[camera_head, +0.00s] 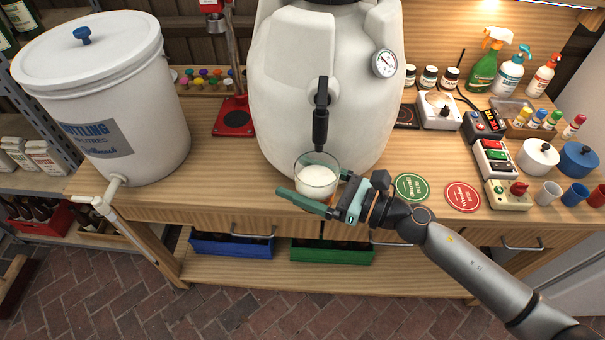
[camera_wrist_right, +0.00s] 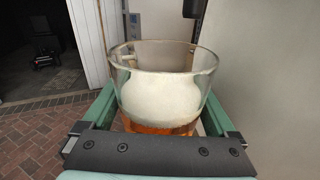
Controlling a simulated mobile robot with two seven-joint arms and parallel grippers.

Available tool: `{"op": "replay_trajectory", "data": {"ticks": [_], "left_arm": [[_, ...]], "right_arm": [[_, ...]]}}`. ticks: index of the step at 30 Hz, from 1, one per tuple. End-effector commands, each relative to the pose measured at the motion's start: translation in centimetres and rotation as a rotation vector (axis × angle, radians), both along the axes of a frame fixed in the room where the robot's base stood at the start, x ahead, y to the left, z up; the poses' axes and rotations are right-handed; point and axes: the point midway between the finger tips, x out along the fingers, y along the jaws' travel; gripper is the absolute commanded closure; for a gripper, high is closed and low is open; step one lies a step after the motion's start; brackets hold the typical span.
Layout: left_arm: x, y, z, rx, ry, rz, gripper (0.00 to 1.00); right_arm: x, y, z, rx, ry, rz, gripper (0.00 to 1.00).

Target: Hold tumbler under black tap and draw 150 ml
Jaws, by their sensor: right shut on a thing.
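A clear glass tumbler (camera_head: 316,181) is held under the black tap (camera_head: 320,125) on the front of a big white fermenter (camera_head: 272,85). In the right wrist view the tumbler (camera_wrist_right: 163,85) has amber liquid low down and a thick pale foam layer above it, with clear glass above the foam. My right gripper (camera_head: 312,195) is shut on the tumbler, its green fingers on either side of the glass. The black tap (camera_wrist_right: 194,8) shows partly at the top of the wrist view. I cannot tell whether liquid is flowing. My left gripper is out of view.
A white bottling bucket (camera_head: 150,110) with its own white tap stands at the left. Green and red coasters (camera_head: 411,187) lie right of my right gripper. A button panel (camera_head: 494,158), pots and cups crowd the right of the bench. The bench front left of the tumbler is clear.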

Motion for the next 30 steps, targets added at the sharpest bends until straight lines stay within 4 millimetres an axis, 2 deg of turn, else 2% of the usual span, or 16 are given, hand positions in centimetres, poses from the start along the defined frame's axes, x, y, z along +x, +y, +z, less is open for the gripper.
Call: {"op": "replay_trajectory", "data": {"ticks": [24,30], "left_arm": [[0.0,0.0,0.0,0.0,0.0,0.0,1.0],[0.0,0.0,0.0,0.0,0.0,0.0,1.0]], "right_arm": [[-6.3,0.2,0.1,0.001,0.0,0.001,0.82],[-7.3,0.2,0.1,0.002,-0.001,0.001,0.82]]}}
